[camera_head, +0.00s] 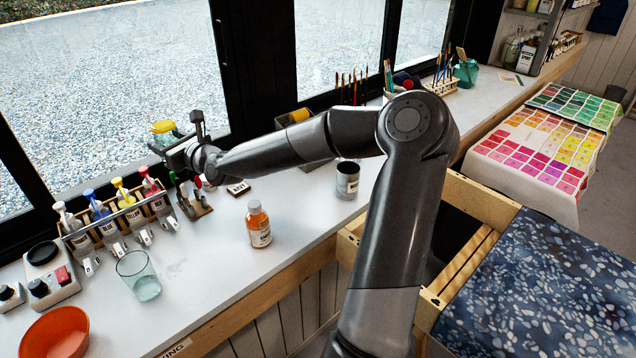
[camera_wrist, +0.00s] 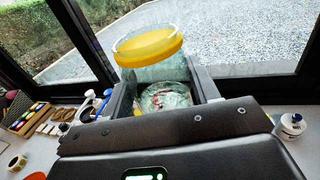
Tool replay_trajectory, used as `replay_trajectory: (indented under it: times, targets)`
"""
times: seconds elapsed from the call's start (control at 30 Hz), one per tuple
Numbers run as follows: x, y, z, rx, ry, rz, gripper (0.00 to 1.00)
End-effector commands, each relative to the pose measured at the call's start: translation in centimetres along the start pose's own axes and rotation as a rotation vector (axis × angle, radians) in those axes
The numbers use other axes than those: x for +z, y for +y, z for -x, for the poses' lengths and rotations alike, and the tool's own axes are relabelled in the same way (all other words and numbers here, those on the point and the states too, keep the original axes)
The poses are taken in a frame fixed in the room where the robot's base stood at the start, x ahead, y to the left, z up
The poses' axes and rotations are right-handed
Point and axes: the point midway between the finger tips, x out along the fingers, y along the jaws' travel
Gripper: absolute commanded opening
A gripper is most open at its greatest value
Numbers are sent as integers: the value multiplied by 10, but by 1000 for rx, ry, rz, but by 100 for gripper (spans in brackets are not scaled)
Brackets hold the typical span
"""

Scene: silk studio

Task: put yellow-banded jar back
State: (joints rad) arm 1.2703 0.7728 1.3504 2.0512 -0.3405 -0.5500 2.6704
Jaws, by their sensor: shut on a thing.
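The yellow-banded jar (camera_head: 163,130) is a clear jar with a yellow band near its top. My gripper (camera_head: 176,142) is shut on it and holds it up above the back of the counter, near the window. In the wrist view the jar (camera_wrist: 150,58) stands between the two fingers of my gripper (camera_wrist: 166,97), its band uppermost and slightly tilted in the picture. Its lower part is partly hidden by the gripper body. Something reddish and whitish shows low between the fingers; I cannot tell what it is.
Pump bottles (camera_head: 128,203) stand in a rack below and left of my gripper.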

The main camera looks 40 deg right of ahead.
Motion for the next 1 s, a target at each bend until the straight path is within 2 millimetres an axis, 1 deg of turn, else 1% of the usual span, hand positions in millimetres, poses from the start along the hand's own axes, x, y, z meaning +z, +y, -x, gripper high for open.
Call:
replay_trajectory:
  times: [0.03,0.07,0.1,0.17,0.2,0.27,0.3,0.37,0.4,0.47,0.5,0.57,0.6,0.7,0.8,0.9,1.0]
  targets:
    - [-8,-16,-8,-55,0,2,24]
    - [-13,-28,-11,-93,0,2,24]
    - [-19,-44,-16,-146,0,1,24]
    - [-30,-70,-20,-231,0,2,24]
    - [-37,-88,-22,-291,1,2,24]
    - [-46,-116,-23,-387,0,3,24]
    - [-51,-135,-22,-454,-1,4,24]
    - [-58,-164,-19,-558,-2,5,24]
    - [-62,-182,-15,-627,-3,5,24]
    - [-65,-208,-8,-725,-3,7,24]
    - [-66,-225,-2,-791,-3,6,24]
    - [-66,-247,8,-884,-4,6,24]
    - [-65,-261,16,-946,-6,7,24]
    - [-60,-291,35,-1091,-6,6,24]
    - [-50,-316,57,-1232,-7,5,24]
    - [-38,-336,80,-1368,-8,4,24]
    - [-22,-351,103,-1503,-9,3,24]
